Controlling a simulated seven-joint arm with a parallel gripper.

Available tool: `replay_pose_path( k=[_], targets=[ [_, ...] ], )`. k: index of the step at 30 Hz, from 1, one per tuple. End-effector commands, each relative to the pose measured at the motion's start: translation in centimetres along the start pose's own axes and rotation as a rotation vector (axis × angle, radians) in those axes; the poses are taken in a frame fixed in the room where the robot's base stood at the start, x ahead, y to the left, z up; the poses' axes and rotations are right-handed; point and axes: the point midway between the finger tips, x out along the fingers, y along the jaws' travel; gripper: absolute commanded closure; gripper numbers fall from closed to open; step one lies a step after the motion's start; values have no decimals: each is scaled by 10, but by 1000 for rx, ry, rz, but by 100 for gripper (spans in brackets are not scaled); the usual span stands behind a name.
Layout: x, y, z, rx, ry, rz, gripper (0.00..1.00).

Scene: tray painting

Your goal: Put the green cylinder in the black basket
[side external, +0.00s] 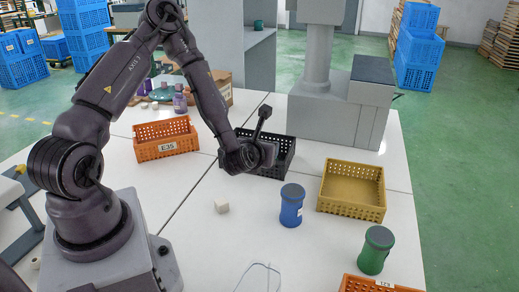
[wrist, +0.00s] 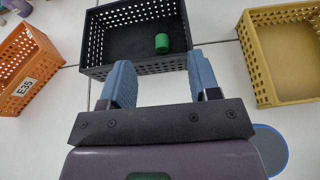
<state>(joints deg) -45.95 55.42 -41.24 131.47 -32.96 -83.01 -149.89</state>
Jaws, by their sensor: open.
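A small green cylinder (wrist: 162,43) is inside the black basket (wrist: 104,38), near the basket's front right wall in the wrist view. In the side view the black basket (side external: 287,158) is partly behind my gripper, and the small cylinder is hidden there. A larger green can with a dark lid (side external: 376,250) stands upright on the table at the front right. My gripper (wrist: 160,68) is open, its two blue fingers apart with nothing seen between them. The fingertips appear close to the basket's near wall in the wrist view; their height is unclear.
An orange basket (side external: 166,149) marked E35 stands left of the black basket, and a yellow basket (side external: 352,206) stands right. A blue can (side external: 291,204) and a small pale cube (side external: 222,207) are on the table. Another orange basket (side external: 358,287) is at the front edge.

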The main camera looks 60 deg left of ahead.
Motion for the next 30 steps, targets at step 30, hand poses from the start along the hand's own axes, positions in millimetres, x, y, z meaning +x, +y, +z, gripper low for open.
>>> replay_pose_path(
  k=[30],
  targets=[
    [-199, -62, 108, 2432, -487, -834, 44]
  ],
)
